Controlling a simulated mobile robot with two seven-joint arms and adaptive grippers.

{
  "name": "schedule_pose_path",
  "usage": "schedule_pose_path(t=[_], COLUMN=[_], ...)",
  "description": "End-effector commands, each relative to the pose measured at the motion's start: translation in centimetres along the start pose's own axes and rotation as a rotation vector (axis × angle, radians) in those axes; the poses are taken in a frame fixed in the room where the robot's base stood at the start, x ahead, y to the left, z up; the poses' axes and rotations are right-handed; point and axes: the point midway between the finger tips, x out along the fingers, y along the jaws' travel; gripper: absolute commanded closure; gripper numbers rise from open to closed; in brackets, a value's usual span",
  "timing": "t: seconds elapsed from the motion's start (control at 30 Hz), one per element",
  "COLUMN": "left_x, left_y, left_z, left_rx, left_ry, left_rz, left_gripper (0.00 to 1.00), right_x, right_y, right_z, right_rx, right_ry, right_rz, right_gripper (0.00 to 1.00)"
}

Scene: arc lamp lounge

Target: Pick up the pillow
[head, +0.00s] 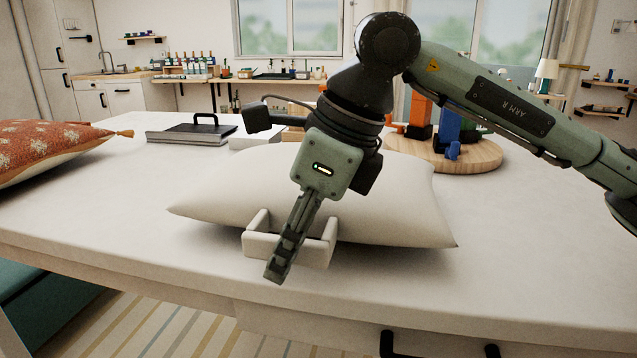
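A plain white pillow (405,205) lies flat on the white table, its pointed corners to the left and right. My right gripper (282,262) comes down over the front of the pillow and covers part of it. It is seen edge-on, so I cannot tell the gap between its fingers or whether they touch the pillow. A red patterned pillow (45,148) with a tassel at its corner lies at the table's left edge, partly out of frame. My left gripper is not in view.
A small white U-shaped holder (260,247) stands at the pillow's front edge, partly behind my fingers. A grey case (190,134) with a black handle lies behind. A round wooden board (470,158) carries coloured blocks. The white table (120,225) is clear at front left.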

Motion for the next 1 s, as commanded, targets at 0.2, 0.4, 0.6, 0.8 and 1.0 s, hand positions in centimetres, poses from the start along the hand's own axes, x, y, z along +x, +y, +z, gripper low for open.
schedule_pose_path(t=[0.2,0.4,0.6,0.8,1.0], left_x=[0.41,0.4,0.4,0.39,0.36], left_y=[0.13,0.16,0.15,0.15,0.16], left_z=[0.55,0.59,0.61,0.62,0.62], left_rx=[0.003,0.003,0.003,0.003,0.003], left_ry=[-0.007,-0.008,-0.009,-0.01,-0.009], left_rz=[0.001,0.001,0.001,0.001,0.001], left_gripper=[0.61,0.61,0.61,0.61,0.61], right_x=[1.19,1.16,1.14,1.13,1.04], right_y=[0.07,0.06,0.06,0.05,0.02], right_z=[0.03,0.03,0.04,0.04,0.1], right_rx=[-0.002,-0.002,-0.002,-0.002,-0.003], right_ry=[-0.001,-0.001,-0.001,-0.001,-0.003], right_rz=[0.001,0.0,0.0,0.0,-0.002], right_gripper=[0.64,0.71,0.96,1.0,1.0])
